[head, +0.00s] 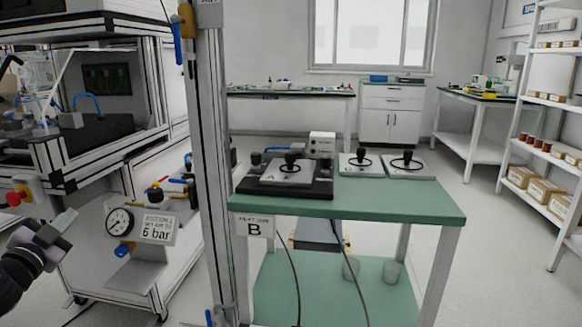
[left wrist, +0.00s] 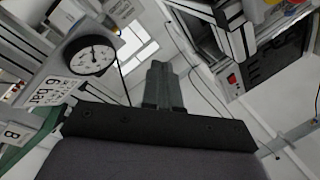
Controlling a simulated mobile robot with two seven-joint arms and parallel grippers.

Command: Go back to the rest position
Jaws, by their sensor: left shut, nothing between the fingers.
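My left gripper (head: 62,221) is at the left edge of the head view, in front of the machine frame and left of the pressure gauge. In the left wrist view its two fingers (left wrist: 157,82) are together, with nothing between them. My right gripper is in neither view.
A pressure gauge (head: 119,222) and a "6 bar" sign (head: 157,229) are close to my left gripper. A red emergency button (head: 14,198) is just above it. A green table (head: 400,205) with black-knobbed plates stands beyond a grey post (head: 212,150). Shelves (head: 545,130) stand right.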

